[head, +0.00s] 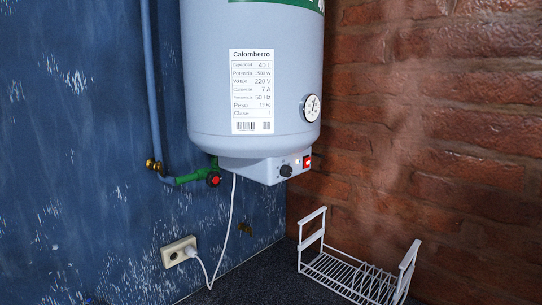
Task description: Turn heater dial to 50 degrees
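The heater (206,80) is a large pale grey-blue tank in the upper middle of the head view, in front of the blue wall. Its small black dial (286,171) sits on the control box under the tank. The dial's marks are too small to read. A red switch (307,162) is just right of the dial. A round white gauge (312,108) is on the tank's lower right side; its reading is too small to tell. Neither gripper shows in the head view.
A white wire rack (350,278) stands on the dark surface below right. A green pipe with a red valve (214,179) is left of the control box. A white cable runs down to a wall socket (179,251). A brick wall (440,130) closes the right side.

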